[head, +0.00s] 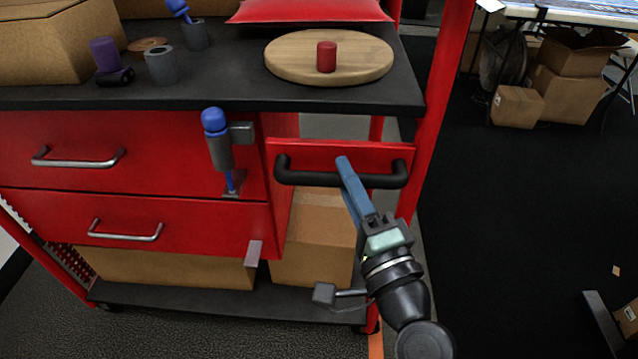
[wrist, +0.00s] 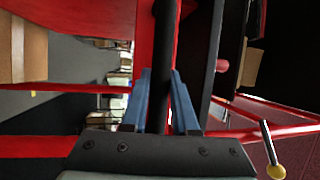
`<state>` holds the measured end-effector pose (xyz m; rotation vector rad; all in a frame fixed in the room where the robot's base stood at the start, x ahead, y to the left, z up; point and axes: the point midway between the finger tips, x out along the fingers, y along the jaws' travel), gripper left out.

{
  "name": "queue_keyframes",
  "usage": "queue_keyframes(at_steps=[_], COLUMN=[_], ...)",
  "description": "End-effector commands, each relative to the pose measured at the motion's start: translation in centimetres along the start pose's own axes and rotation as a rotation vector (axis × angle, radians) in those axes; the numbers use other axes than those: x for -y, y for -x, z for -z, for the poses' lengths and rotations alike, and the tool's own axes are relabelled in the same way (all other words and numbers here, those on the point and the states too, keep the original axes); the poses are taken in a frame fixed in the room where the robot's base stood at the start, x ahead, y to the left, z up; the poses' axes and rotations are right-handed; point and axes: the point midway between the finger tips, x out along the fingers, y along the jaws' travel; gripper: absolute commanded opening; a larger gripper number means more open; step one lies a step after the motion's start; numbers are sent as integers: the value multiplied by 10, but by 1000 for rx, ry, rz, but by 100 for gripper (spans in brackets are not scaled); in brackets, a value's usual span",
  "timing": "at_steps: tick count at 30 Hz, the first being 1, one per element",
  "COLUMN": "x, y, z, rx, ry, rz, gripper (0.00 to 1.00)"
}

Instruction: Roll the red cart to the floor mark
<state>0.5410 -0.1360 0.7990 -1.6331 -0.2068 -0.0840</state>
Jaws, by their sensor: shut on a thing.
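The red cart (head: 60,140) fills the left and middle of the head view, with a dark top, drawers and a lower shelf. A black push handle (head: 300,177) is fixed to a red panel on its near side. My gripper (head: 345,168) is shut on this handle, with its blue fingers on either side of the bar. The wrist view shows the handle (wrist: 164,40) running between the fingers (wrist: 160,98). An orange strip (head: 375,346) on the floor shows at the bottom, by the cart's front right wheel; it may be the floor mark, mostly hidden.
On the cart top lie a round wooden board (head: 285,62) with a red cylinder (head: 326,56), grey and purple cylinders, and a cardboard box (head: 50,45). Cardboard boxes (head: 518,105) and a table stand at the back right. Dark floor (head: 490,210) right of the cart is largely clear.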

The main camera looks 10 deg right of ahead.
Motion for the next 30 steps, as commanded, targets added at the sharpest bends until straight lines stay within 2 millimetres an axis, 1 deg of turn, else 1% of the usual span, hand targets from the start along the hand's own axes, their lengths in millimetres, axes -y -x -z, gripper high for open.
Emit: queue_keyframes(at_steps=[1,6,12,24,25,29,30], x=[2,3,4,5,5,4,3], y=[2,6,7,6,6,7,7], z=[11,20,23,20,19,20,20], rx=[-19,-12,-1,10,10,8,7], ry=[7,6,3,1,1,1,1], rz=[8,8,9,10,10,8,7], gripper=[0,0,0,0,31,54,57])
